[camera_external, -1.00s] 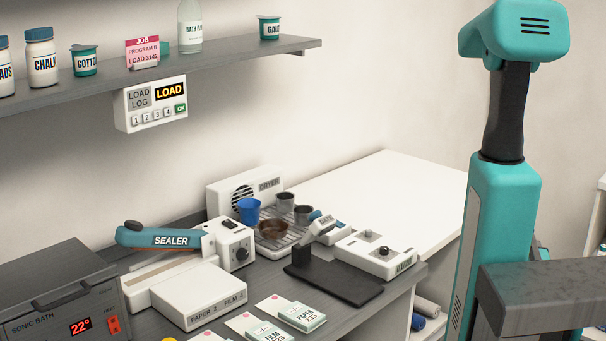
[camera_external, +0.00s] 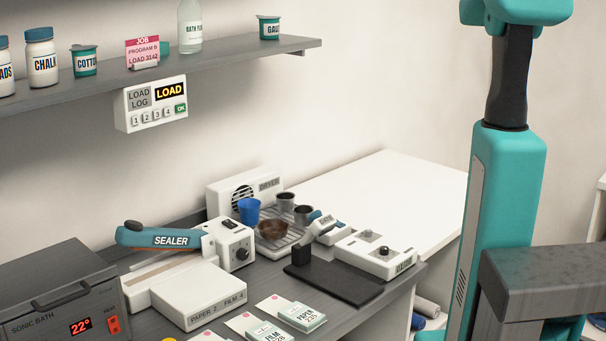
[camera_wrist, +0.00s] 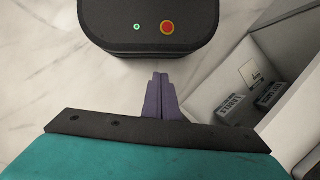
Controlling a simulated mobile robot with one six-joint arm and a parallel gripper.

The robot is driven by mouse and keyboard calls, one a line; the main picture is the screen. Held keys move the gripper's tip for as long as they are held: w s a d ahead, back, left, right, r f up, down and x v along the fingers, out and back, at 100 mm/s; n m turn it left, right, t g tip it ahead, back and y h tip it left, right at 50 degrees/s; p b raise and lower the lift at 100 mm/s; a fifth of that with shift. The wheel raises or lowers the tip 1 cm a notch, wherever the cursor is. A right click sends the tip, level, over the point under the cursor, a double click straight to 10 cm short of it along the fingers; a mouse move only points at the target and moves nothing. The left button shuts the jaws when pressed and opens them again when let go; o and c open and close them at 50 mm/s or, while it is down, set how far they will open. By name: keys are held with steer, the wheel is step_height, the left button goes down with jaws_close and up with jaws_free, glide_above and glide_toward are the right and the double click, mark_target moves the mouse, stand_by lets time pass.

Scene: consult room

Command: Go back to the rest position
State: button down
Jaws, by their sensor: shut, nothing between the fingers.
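My gripper (camera_wrist: 160,84) shows in the wrist view, its two purple fingers pressed together and empty. It points down over my own dark base, which carries a green light and a red button. In the external view my teal arm and column stand at the right, in front of the bench's end, and the gripper itself is not visible there.
The sealer (camera_external: 170,238), sonic bath (camera_external: 65,295), paper and film box (camera_external: 198,294) and dryer (camera_external: 216,192) crowd the bench. A white counter (camera_external: 400,185) behind is clear. In the wrist view, an open compartment (camera_wrist: 290,85) with labelled packs lies at the right, beside pale floor (camera_wrist: 40,70).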

steer(key=s+n+g+h, duration=0.1)
steer(key=s, duration=0.7)
steer(key=shift+f+n+g+p, duration=0.15)
steer(key=shift+n+g+p, duration=0.2)
steer(key=shift+n+g, duration=0.05)
steer(key=shift+w, duration=0.1)
stand_by(0.4)
